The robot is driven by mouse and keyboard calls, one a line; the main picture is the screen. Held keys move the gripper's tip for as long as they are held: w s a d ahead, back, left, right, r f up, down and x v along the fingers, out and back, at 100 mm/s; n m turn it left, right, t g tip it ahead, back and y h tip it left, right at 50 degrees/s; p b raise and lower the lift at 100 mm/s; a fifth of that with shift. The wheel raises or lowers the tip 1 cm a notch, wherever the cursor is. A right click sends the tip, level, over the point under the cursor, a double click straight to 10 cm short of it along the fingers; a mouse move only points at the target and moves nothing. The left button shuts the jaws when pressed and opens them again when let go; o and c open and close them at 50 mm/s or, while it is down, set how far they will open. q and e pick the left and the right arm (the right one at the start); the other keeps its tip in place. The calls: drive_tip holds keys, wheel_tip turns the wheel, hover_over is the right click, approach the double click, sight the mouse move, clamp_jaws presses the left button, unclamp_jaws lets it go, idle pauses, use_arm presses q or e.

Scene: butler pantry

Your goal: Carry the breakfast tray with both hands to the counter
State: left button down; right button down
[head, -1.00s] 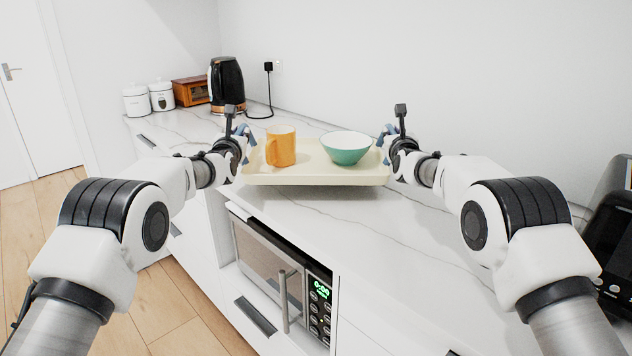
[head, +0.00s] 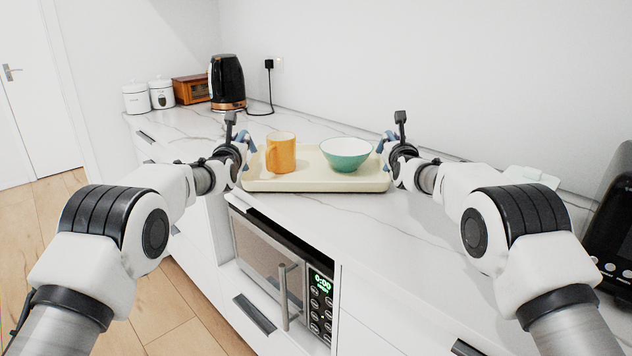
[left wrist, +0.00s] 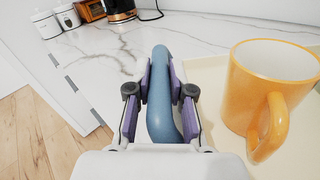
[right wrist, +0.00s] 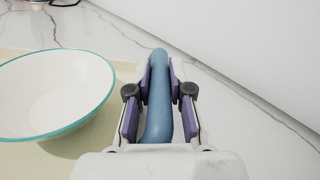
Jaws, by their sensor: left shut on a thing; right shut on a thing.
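The cream breakfast tray (head: 316,184) is level at the white marbled counter (head: 400,235), near its front edge; it looks to be on or very close to the surface. An orange mug (head: 281,154) stands on its left part and a green bowl with a white inside (head: 346,154) on its right part. My left gripper (head: 246,143) is shut on the tray's blue left handle (left wrist: 160,100). My right gripper (head: 384,143) is shut on the blue right handle (right wrist: 158,100). Both handles sit between the purple finger pads. The tray's underside is hidden.
A black kettle (head: 227,82), a wooden box (head: 191,89) and two white canisters (head: 149,96) stand at the back left. A black appliance (head: 612,225) is at the far right. A microwave (head: 280,275) is below the counter front. The counter right of the tray is mostly clear.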

use_arm(q)
drive_tip(key=c, duration=1.2)
unclamp_jaws()
drive_tip(key=shift+a+f, duration=0.1)
drive_tip(key=shift+a, duration=0.1)
use_arm(e)
drive_tip(key=c, duration=1.2)
unclamp_jaws()
drive_tip(key=shift+d, duration=0.25)
use_arm(q)
drive_tip(key=shift+o, duration=0.8)
drive_tip(key=shift+s, duration=0.1)
use_arm(e)
drive_tip(key=shift+o, duration=0.7)
drive_tip(key=shift+s, duration=0.1)
use_arm(q)
drive_tip(key=shift+d, duration=0.1)
use_arm(e)
drive_tip(key=shift+a, duration=0.1)
use_arm(q)
drive_tip(key=shift+s, duration=0.15)
use_arm(e)
drive_tip(key=shift+a, duration=0.1)
drive_tip(key=s, duration=1.2)
drive_tip(key=shift+s+a, duration=0.1)
use_arm(q)
drive_tip(key=s, duration=1.1)
drive_tip(key=shift+s, duration=0.35)
